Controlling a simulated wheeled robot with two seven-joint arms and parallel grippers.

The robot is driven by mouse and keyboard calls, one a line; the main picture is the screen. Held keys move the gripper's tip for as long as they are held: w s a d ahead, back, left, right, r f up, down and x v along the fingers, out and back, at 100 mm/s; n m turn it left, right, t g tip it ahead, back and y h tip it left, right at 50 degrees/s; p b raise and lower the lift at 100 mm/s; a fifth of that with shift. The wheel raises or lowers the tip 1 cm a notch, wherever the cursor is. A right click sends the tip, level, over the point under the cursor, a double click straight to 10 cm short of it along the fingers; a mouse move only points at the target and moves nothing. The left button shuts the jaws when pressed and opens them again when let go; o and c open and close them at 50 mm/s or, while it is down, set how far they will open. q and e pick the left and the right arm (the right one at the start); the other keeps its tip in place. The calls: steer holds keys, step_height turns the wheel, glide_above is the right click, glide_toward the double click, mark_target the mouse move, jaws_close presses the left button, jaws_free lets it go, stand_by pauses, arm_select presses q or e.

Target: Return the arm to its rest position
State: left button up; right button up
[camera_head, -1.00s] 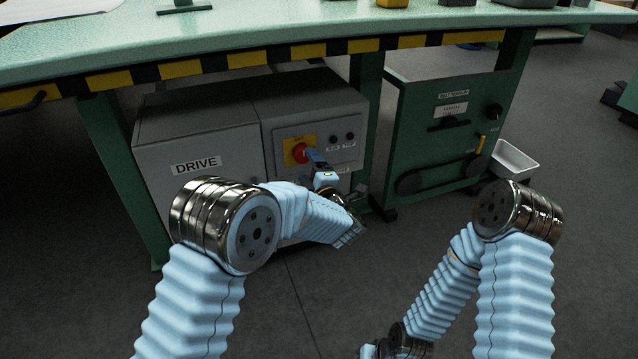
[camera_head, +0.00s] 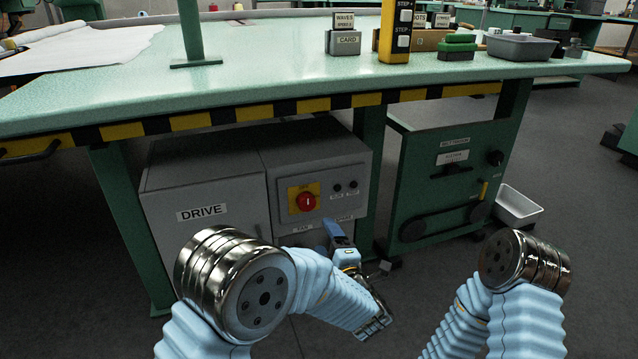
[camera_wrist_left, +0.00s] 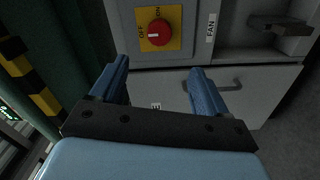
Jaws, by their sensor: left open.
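My left arm comes in from the bottom left in the head view. Its gripper (camera_head: 334,232) is in front of the grey drive cabinet, below and to the right of the red rotary switch (camera_head: 307,202), and apart from it. In the left wrist view the two blue fingers (camera_wrist_left: 157,85) are spread with nothing between them. The red switch on its yellow plate shows beyond the fingertips (camera_wrist_left: 159,32). My right arm's elbow is at the lower right of the head view; its gripper is out of view.
The green table (camera_head: 270,88) with a striped front edge overhangs the drive cabinet (camera_head: 205,190). A green cabinet (camera_head: 425,175) stands to the right, with a white bin (camera_head: 517,207) beside it. Cards, a yellow step control (camera_head: 396,30) and a grey tray (camera_head: 520,46) are on the table. Floor is open at right.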

arm_select(q)
steer(key=w+a+f+m+g+h, duration=0.1)
steer(key=a+f+m+g+h, duration=0.35)
steer(key=f, duration=0.65)
steer(key=s+a+f+m+g+h, duration=0.25)
steer(key=s+a+f+m, duration=0.2)
steer(key=s+f, duration=0.35)
steer(key=s+a+f+m+g+h, duration=0.1)
steer(key=s+a+f+m+g, duration=0.45)
steer(key=f, duration=0.55)
steer(key=s+a+f+m+g+h, duration=0.1)
steer(key=s+g, duration=0.1)
steer(key=s, duration=0.5)
steer(key=s+a+f+m+g, duration=0.1)
steer(key=s+f+g, duration=0.1)
steer(key=s, duration=0.6)
step_height(320, 180, up, 16)
steer(key=p, duration=1.6)
steer(key=shift+d+h, duration=0.4)
steer(key=shift+d, duration=0.05)
